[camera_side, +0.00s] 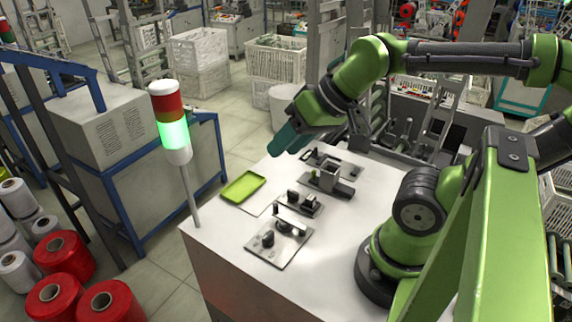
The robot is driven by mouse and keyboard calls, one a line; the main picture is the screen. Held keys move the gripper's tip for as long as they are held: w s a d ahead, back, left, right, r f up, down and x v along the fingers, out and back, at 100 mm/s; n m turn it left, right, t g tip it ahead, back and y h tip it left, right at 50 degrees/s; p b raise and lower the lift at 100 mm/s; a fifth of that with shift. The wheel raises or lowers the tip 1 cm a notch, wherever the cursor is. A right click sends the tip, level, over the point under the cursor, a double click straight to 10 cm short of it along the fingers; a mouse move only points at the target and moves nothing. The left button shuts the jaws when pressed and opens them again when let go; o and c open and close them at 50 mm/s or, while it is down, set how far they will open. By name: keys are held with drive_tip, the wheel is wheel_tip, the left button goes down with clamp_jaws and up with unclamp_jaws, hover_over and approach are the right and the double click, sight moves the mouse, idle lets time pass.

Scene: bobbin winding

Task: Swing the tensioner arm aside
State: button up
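My gripper (285,142), a teal end on the green arm, hangs above the far left part of the white table (225,228). It is apart from the fixtures, and its fingers are too small and angled to read. Several small metal fixtures stand in a row on the table. The nearest plate (284,254) carries a dark round knob (267,239) and a light bar (290,219). Behind it are a dark fixture (298,203) and a grey block fixture (331,179). I cannot tell for sure which part is the tensioner arm.
A yellow-green tray (243,187) lies at the table's left side. A signal tower (172,125) with a lit green lamp stands at the left edge. Red spools (65,256), a blue-framed cabinet (140,165) and white crates (276,60) are off the table. The table's front left is clear.

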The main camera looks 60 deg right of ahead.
drive_tip(key=shift+c, duration=0.4)
drive_tip(key=m+g+h, duration=0.2)
drive_tip(key=m+g, duration=0.5)
drive_tip(key=m, duration=0.9)
hover_over(276, 204)
drive_tip(key=f, duration=1.2)
drive_tip(key=shift+s+a+f, duration=0.1)
drive_tip(key=shift+a+f, duration=0.15)
drive_tip(key=shift+f, duration=0.1)
drive_tip(key=m, duration=0.2)
drive_tip(key=shift+d+r+m, duration=0.1)
drive_tip(key=shift+d+m, duration=0.1)
drive_tip(key=shift+m, duration=0.8)
drive_tip(key=shift+f, duration=3.8)
